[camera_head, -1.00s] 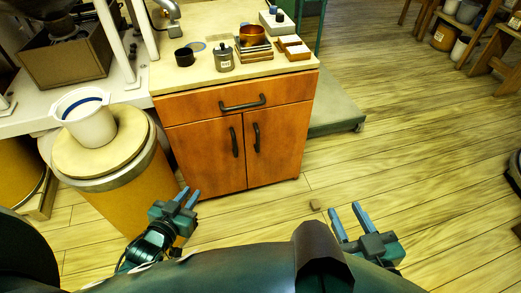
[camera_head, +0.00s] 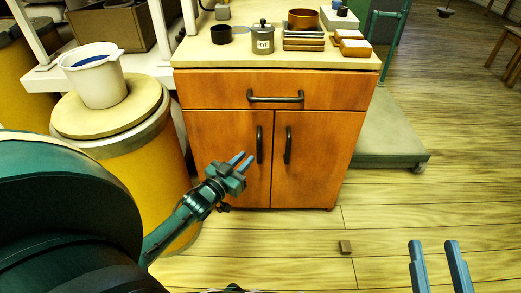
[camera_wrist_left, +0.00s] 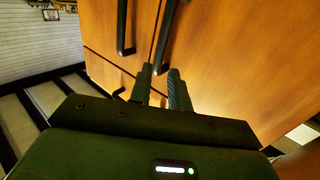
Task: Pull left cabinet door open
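The wooden cabinet (camera_head: 275,196) stands ahead with two closed doors. The left cabinet door (camera_head: 225,135) has a dark vertical handle (camera_head: 259,145) near the middle seam. My left gripper (camera_head: 245,159) is in front of this door, just left of the handle's lower part, with its fingers apart and empty. I cannot tell there whether a finger touches a handle. My right gripper (camera_head: 437,250) is open and empty at the lower right.
The right door has its own handle (camera_head: 288,145); a drawer handle (camera_head: 275,97) is above. A yellow barrel (camera_head: 150,165) with a white bucket (camera_head: 95,80) stands close on the left. A small brown block (camera_head: 345,247) lies on the floor. Floor to the right is mostly clear.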

